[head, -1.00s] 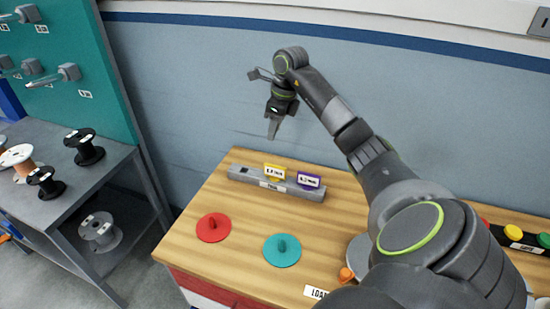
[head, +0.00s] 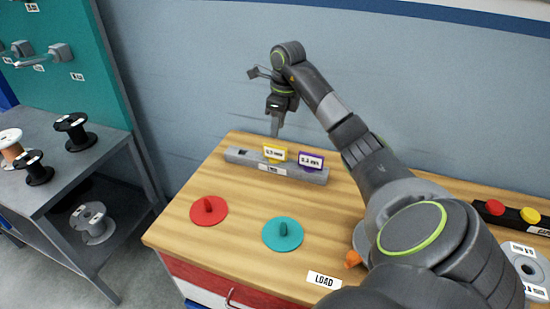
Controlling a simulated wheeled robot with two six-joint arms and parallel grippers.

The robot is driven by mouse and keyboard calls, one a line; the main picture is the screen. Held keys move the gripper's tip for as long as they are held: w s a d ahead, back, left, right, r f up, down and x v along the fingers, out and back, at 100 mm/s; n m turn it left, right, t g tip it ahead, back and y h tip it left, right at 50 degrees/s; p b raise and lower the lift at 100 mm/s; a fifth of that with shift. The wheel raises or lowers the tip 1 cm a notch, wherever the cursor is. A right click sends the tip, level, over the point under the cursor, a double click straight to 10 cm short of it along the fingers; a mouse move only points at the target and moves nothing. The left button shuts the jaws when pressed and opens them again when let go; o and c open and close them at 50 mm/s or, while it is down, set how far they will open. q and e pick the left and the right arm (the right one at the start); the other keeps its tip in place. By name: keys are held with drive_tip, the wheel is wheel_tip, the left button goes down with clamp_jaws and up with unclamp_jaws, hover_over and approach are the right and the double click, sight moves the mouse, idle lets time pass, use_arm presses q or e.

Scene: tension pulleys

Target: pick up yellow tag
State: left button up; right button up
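The yellow tag (head: 275,152) stands upright in a grey holder bar (head: 245,157) at the back of the wooden table. Its label seems to read 0.5 mm. A purple tag (head: 311,161) stands to its right in the same bar. My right gripper (head: 275,126) points down just above and behind the yellow tag, apart from it as far as I can see. Its fingers are seen edge-on, so the gap between them does not show. My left gripper is not in view.
A red disc (head: 209,211) and a teal disc (head: 283,234), each with a knob, lie on the table (head: 185,235). A LOAD label (head: 324,280) is at the front. A grey bench (head: 75,165) with several spools stands left. A blue-grey wall is close behind.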

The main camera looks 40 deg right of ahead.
sight(275, 146)
wheel_tip(275, 146, down, 3)
drive_tip(key=shift+w+a+r+b, duration=0.1)
drive_tip(key=shift+w+b, duration=0.05)
drive_tip(key=shift+b, duration=0.7)
drive_tip(key=shift+f, duration=0.4)
drive_tip(key=shift+w+f, duration=0.1)
drive_tip(key=shift+f, duration=0.3)
drive_tip(key=f, duration=0.4)
drive_tip(key=shift+w+f, duration=0.25)
drive_tip(key=shift+c, duration=0.2)
clamp_jaws()
